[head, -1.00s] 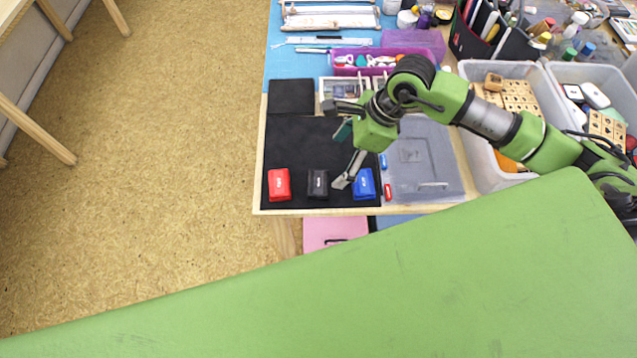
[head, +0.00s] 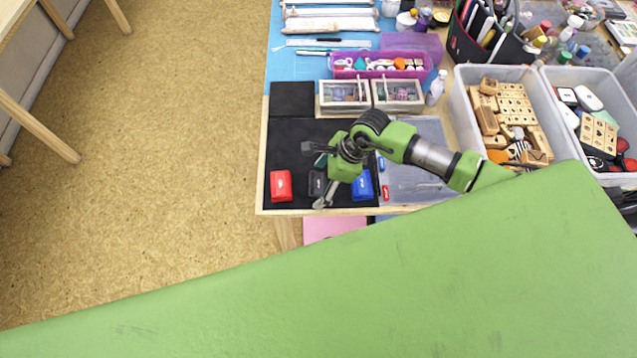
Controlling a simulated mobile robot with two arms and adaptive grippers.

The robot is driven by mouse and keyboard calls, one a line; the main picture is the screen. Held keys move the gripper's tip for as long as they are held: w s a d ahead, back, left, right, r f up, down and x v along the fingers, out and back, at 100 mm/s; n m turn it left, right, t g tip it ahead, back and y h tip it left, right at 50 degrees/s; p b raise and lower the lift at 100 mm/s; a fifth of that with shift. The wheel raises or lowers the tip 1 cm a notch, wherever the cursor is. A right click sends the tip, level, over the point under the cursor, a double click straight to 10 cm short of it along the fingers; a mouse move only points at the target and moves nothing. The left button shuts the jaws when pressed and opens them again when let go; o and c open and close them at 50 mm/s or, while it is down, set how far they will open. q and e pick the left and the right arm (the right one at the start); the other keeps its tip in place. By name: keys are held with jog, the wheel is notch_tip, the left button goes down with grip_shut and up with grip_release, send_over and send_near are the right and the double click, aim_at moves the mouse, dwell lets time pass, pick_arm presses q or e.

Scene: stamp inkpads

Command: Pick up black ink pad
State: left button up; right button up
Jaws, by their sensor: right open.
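The black ink pad (head: 315,186) lies on the black mat (head: 290,140) near the table's front edge, between the red ink pad (head: 281,186) on its left and the blue ink pad (head: 363,186) on its right. My right gripper (head: 324,178) is open over the black pad, with one finger on its far side and the other at its near right corner. The gripper partly covers the pad's right side. I cannot tell whether the fingers touch it. My left gripper is not in view.
My right arm passes over a grey-lidded box (head: 430,135). Small red and blue pieces lie beside the mat. Two wooden boxes (head: 345,108) stand behind it. A clear bin of wooden stamps (head: 465,110) is to the right.

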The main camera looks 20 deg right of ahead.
jog(key=c, duration=1.2)
